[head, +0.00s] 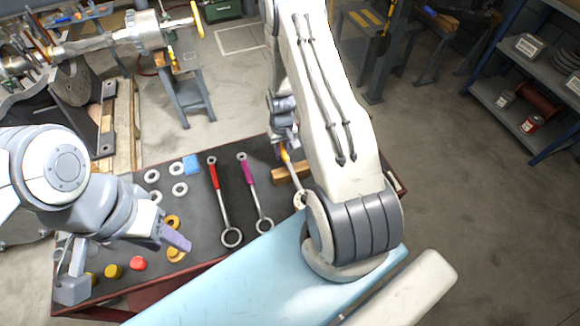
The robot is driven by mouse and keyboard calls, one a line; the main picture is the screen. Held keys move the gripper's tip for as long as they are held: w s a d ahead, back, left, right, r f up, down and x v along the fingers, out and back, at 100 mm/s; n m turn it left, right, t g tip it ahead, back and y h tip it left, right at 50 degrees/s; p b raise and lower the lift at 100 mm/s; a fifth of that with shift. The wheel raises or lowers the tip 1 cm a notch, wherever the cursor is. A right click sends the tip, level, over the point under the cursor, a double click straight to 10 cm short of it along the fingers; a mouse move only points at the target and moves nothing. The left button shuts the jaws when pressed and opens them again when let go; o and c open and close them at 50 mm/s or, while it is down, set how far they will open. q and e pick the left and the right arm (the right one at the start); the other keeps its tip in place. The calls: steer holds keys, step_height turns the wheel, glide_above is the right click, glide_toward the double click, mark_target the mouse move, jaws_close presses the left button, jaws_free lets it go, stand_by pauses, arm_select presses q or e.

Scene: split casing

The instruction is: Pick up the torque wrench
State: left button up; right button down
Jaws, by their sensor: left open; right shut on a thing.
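Several long-handled wrenches are in the head view. A red-handled wrench (214,178) and a magenta-handled wrench (247,175) lie side by side on the dark mat of the workbench (200,212), ring ends toward me. A wrench with a yellow-orange handle (287,159) is at my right gripper (284,142), which is shut on it; its ring end points toward me and is partly beside my arm. No label shows which one is the torque wrench. My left gripper (175,239) is open over the left part of the mat, away from the wrenches.
Pale rings (180,189), a blue block (191,165), yellow-orange rings (173,221) and a red cap (138,263) lie left on the mat. A wooden block (300,171) lies by the held wrench. The large machine with a shaft (90,45) stands behind left; shelves (535,85) stand right.

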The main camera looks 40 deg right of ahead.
steer(key=shift+r, duration=0.1)
steer(key=shift+r+b, duration=0.35)
steer(key=shift+r, duration=0.15)
steer(key=r, duration=0.1)
steer(key=s+r+b, duration=0.1)
steer(key=r, duration=0.1)
steer(key=shift+d+r, duration=0.1)
steer(key=shift+r, duration=0.05)
steer(key=s+d+r+b, duration=0.1)
steer(key=s+r+b, duration=0.2)
steer(key=s+r, duration=0.3)
steer(key=s, duration=0.4)
steer(key=shift+s+d+r, duration=0.15)
steer(key=shift+s+r, duration=0.1)
steer(key=shift+s, duration=0.05)
stand_by(1.1)
